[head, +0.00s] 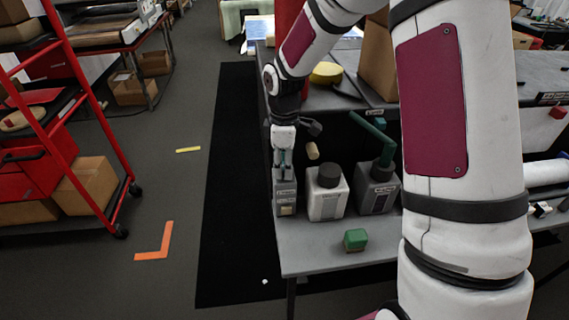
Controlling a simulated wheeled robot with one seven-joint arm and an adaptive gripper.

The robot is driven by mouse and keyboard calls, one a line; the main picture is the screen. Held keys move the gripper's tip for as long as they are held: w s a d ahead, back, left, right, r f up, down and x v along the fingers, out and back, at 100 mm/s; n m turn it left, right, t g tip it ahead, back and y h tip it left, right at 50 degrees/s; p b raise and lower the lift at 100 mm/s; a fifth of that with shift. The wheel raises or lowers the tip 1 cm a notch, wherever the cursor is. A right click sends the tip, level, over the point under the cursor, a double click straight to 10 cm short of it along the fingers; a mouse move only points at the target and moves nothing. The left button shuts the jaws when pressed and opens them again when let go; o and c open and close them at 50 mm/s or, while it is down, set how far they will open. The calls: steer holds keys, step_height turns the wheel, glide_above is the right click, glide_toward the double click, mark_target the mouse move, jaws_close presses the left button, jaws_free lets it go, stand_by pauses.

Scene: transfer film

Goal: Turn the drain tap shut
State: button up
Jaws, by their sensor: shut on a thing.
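My gripper (284,172) points down at the left end of the grey workbench (322,261). It is shut on a small part above a narrow grey unit (287,199), which I take to be the drain tap. The fingers mostly hide this part, so I cannot tell the angle of its handle. The narrow unit stands upright on the bench and has a pale patch low on its front.
Right of the gripper stand a white-grey jug (327,199) and a darker grey jug (377,198), with a green pipe (371,132) above. A green block (355,239) lies in front. My arm hides the bench's right part. A red cart (96,110) stands left.

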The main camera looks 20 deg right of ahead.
steer(key=o, duration=1.1)
steer(key=shift+o, duration=0.2)
steer(key=shift+r, duration=0.1)
step_height(320, 180, up, 12)
steer(key=s+r+m+t+h, duration=0.1)
steer(key=s+r+m+t, duration=0.2)
steer(key=s+r+m, duration=0.65)
steer(key=s+r+m+t+y, duration=0.1)
steer(key=s+r+m+t, duration=0.1)
steer(key=s, duration=1.4)
steer(key=shift+s+m+t, duration=0.15)
steer(key=shift+m+t, duration=0.15)
steer(key=shift+m, duration=0.45)
